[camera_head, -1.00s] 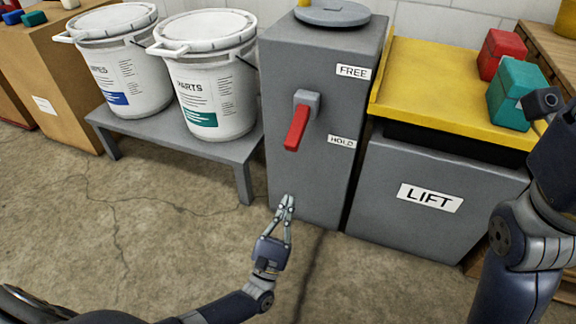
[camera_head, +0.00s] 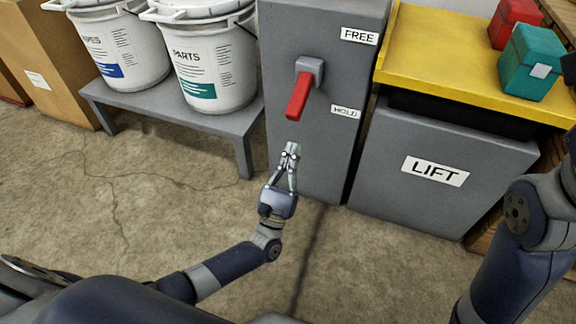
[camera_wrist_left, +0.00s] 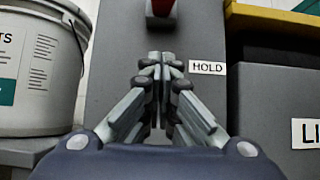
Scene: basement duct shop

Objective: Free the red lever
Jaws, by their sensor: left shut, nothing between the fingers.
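The red lever (camera_head: 298,97) hangs from a grey mount on the front of the grey cabinet (camera_head: 330,160). It points down and slightly left, toward the level of the HOLD label (camera_head: 345,112); the FREE label (camera_head: 359,36) is higher up. My left gripper (camera_head: 291,146) is shut and empty, below the lever's lower end and apart from it in the head view. In the left wrist view, the shut fingertips (camera_wrist_left: 161,56) point at the cabinet, and the lower part of the lever (camera_wrist_left: 162,8) shows just above them. My right gripper is out of view.
A grey lift box (camera_head: 430,205) with a yellow top (camera_head: 430,45) stands right of the cabinet. A red box (camera_head: 513,22) and a teal box (camera_head: 532,62) sit on that top. White buckets (camera_head: 208,55) stand on a grey bench (camera_head: 235,122) at left. The floor in front is clear.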

